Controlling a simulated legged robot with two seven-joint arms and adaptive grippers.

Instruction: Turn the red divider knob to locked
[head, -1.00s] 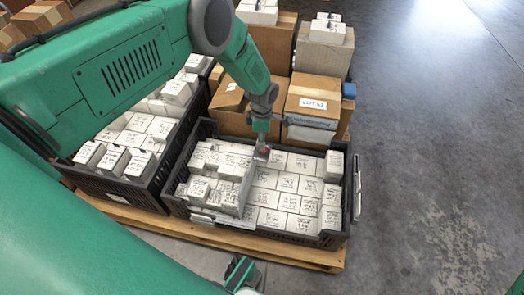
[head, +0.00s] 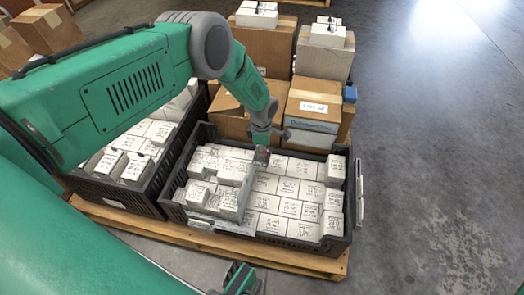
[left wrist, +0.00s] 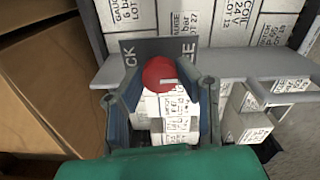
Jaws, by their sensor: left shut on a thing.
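The round red knob (left wrist: 158,73) sits in front of a dark label plate (left wrist: 198,48) in the left wrist view. A pale mark on the knob's face points to the right. The plate's lettering is partly hidden; "CK" shows left of the knob and "SE" right. The grey divider (left wrist: 240,67) runs across behind the knob. My left gripper (left wrist: 160,84) is shut on the knob, one finger on each side. In the head view my left gripper (head: 262,153) is at the back edge of the black crate (head: 290,240).
White labelled boxes (head: 290,187) fill the crate, some stacked higher at left. Another filled crate (head: 120,192) stands to its left on the wooden pallet (head: 300,262). Cardboard boxes (head: 312,105) stand close behind. The floor at right (head: 430,150) is clear.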

